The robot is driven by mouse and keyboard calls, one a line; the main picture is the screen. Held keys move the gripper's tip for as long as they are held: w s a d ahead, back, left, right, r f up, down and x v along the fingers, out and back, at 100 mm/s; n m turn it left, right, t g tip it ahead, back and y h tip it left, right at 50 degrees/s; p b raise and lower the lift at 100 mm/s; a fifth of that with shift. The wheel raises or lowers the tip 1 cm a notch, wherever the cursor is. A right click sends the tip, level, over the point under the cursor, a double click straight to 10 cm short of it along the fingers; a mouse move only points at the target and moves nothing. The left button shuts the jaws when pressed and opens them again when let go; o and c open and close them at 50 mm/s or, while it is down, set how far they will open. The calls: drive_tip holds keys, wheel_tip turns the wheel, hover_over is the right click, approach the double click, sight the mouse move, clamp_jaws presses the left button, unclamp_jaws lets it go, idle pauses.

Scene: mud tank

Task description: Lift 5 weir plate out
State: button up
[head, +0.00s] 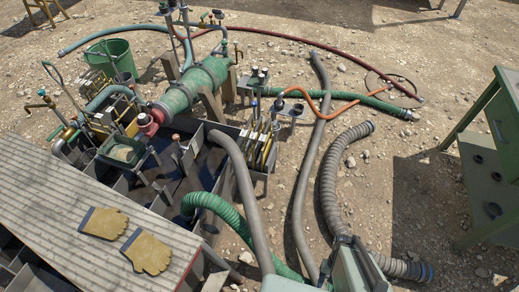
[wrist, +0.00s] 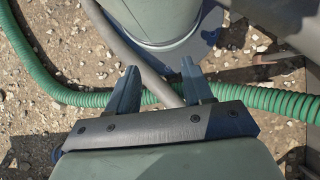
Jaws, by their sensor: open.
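The mud tank (head: 205,215) is an open, dark steel tank with inner dividing walls, left of centre in the head view. Several upright plates with yellow edges (head: 260,150) stand close together at its right end. I cannot read any number, so I cannot tell which one is weir plate 5. My gripper (wrist: 160,82) is open and empty in the wrist view, its two blue-grey fingers apart above a grey hose and a green ribbed hose (wrist: 275,100). No weir plate shows clearly between or beside the fingers there.
Gloves (head: 147,252) lie on a corrugated cover (head: 75,200) at the left. A thick grey hose (head: 240,185) arches over the tank's right side. A ribbed grey hose (head: 330,185) lies on stony ground. A green cabinet (head: 490,185) stands at the right; open ground lies before it.

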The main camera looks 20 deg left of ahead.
idle(0.4)
drive_tip(key=shift+c, duration=0.9)
drive_tip(key=shift+a, duration=0.1)
